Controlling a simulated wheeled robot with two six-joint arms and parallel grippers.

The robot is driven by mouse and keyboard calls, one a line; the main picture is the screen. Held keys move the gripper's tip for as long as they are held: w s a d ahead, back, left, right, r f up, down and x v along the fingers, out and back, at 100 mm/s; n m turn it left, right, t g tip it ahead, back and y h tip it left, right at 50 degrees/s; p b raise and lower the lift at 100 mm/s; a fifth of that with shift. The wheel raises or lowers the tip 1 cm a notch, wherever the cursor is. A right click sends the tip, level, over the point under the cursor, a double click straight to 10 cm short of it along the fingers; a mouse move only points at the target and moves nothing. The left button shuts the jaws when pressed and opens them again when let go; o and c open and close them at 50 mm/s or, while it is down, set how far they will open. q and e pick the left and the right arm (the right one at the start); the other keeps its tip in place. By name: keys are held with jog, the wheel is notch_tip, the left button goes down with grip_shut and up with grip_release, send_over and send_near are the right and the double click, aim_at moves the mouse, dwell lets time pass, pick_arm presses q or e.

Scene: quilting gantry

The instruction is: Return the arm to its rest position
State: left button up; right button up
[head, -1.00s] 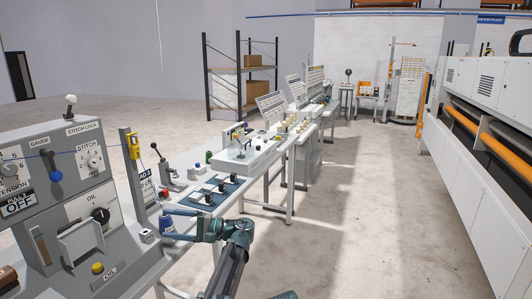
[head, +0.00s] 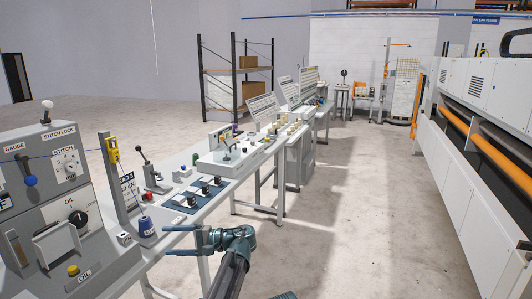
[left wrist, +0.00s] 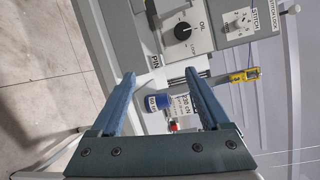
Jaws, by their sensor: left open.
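My left arm comes in at the bottom of the head view, and its teal left gripper (head: 170,240) points left. Its two fingers are apart with nothing between them. In the left wrist view the open left gripper (left wrist: 160,75) faces the bench and the control panel. A blue spool (head: 147,227) stands on the bench just beyond the fingertips in the head view. The spool (left wrist: 157,102) shows between the fingers in the wrist view, with no clear contact. My right gripper is not visible.
A grey control panel (head: 85,190) with knobs and an OIL dial stands at the left. A yellow clip (head: 112,150) sits on a post beside it. The bench holds a dark blue mat (head: 186,203). A long white machine (head: 475,165) lines the right. The floor (head: 340,230) between is clear.

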pick_arm(q)
jog(key=s+d+f+h+p, duration=0.2)
jog(key=s+d+f+h, duration=0.2)
jog(key=s+d, duration=0.3)
jog(key=s+d+f+h+p, duration=0.3)
jog(key=s+d+h, duration=0.3)
jog(key=s, duration=0.3)
jog(key=s+d+f+h+p, duration=0.2)
jog(key=s+d+f+h, duration=0.3)
jog(key=s+d, duration=0.4)
jog(key=shift+m+g+h+p, duration=0.3)
jog(key=shift+g+h+p, duration=0.05)
jog(key=shift+g+h, duration=0.05)
